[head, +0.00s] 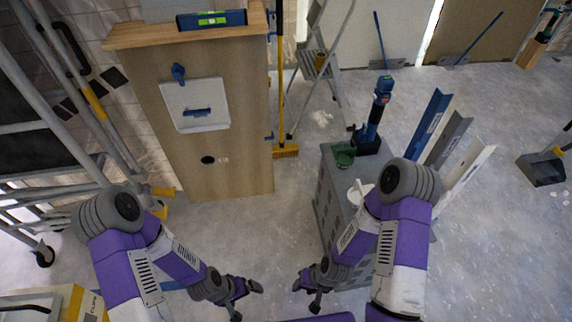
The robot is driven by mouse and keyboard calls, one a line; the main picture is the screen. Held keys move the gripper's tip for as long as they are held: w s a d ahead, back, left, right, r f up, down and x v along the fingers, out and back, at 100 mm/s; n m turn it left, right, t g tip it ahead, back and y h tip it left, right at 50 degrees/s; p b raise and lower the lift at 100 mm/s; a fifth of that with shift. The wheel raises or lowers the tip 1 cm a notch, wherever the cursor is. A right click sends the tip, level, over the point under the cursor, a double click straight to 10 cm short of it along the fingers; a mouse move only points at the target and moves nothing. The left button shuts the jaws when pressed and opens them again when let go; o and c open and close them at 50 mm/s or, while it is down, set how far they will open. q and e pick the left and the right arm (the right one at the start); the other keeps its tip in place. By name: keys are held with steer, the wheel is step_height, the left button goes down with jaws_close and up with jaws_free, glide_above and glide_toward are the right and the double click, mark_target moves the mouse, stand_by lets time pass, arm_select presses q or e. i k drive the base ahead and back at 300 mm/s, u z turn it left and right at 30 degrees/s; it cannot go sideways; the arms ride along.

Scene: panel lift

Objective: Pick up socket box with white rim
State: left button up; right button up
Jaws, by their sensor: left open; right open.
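A small white round piece (358,190), which looks like the socket box with the white rim, sits on top of the grey cabinet (327,190). My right arm covers part of it, so its full shape is hidden. A green round box (344,155) sits behind it on the same top. My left gripper (247,300) is open and empty, low in front of the wooden panel. My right gripper (306,297) is open and empty, low at the cabinet's front left. Both grippers are apart from the boxes.
A blue and black power tool (374,125) stands at the back of the cabinet top. Blue, grey and white profiles (455,145) lean at its right. A tall wooden panel (230,165) stands at the left, beside scaffolding (58,120). The floor between panel and cabinet is clear.

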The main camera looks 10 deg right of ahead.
mark_target(355, 194)
steer(key=z, duration=0.55)
steer(key=k, duration=1.3)
steer(key=z, duration=0.2)
steer(key=i, duration=0.6)
steer(key=z, duration=0.7)
steer(key=i, duration=0.9)
steer(key=u, duration=0.3)
